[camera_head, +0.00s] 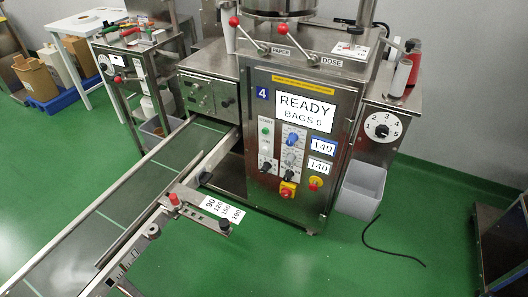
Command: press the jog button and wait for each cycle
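The packing machine (340,110) stands in the middle, with a number 4 plate and a display (305,107) reading "READY BAGS 0". Its control panel below has a green button (265,131) under a small "START" label, a blue knob (293,139), black selectors (265,166) and a red emergency-stop button on a yellow plate (287,190). A red-and-yellow switch (315,183) sits to the right. Most small labels are too small to read, so I cannot tell which control is the jog button. Neither of my grippers is in view.
A conveyor (150,180) runs from the machine to the lower left, with a rail and number scale (222,208) beside it. Two red-knobbed levers are labelled "PAPER" and "DOSE". A black cable (385,247) lies on the open green floor.

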